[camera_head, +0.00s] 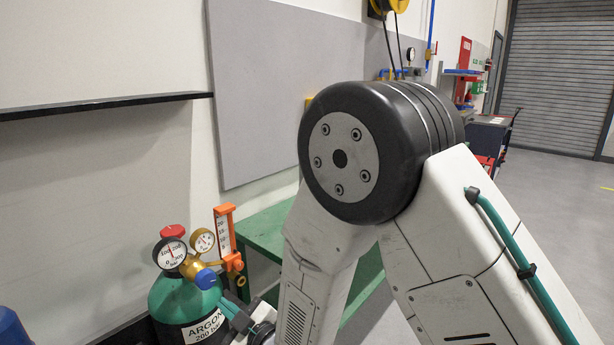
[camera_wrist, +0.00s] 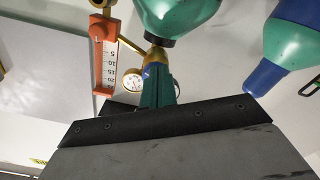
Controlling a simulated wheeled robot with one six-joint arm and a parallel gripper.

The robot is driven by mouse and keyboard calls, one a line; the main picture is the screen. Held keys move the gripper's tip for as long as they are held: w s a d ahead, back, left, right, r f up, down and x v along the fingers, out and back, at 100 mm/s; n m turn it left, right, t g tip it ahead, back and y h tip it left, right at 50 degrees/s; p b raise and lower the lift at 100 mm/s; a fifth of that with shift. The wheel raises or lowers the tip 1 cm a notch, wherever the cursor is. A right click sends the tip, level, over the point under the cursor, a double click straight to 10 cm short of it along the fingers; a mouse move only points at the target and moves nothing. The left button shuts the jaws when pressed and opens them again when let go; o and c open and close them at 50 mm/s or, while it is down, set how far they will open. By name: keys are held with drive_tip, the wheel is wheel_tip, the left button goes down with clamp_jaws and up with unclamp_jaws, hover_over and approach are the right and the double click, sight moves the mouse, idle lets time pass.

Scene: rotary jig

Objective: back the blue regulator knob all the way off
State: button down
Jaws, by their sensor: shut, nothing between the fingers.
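The blue regulator knob (camera_head: 205,279) sits on the brass regulator (camera_head: 190,266) at the front of the green argon cylinder (camera_head: 170,300) in the head view. In the wrist view a small part of the blue knob (camera_wrist: 148,72) shows beside my fingertips. My gripper (camera_head: 230,306) has teal fingers and is just below and to the right of the knob in the head view. In the wrist view my gripper (camera_wrist: 157,72) is shut and empty, with its tips close to the knob. I cannot tell whether they touch it.
Two round gauges (camera_head: 170,252) (camera_head: 202,241) and an orange flowmeter (camera_head: 225,235) crowd the regulator. A red cap (camera_head: 173,231) tops the cylinder. A green bench (camera_head: 262,232) stands behind. Another blue cylinder (camera_head: 11,328) is at the left edge.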

sight(205, 279)
drive_tip(key=shift+x, duration=2.25)
drive_tip(key=shift+r, duration=0.25)
drive_tip(key=shift+w+d+r, duration=0.1)
drive_tip(key=shift+w+d, duration=0.15)
drive_tip(key=shift+w, duration=0.1)
drive_tip(key=shift+w+d+r, duration=0.4)
drive_tip(key=shift+w+r, duration=0.05)
drive_tip(key=shift+w+d+r, duration=0.1)
drive_tip(key=shift+w+r, duration=0.05)
drive_tip(key=shift+r, duration=0.05)
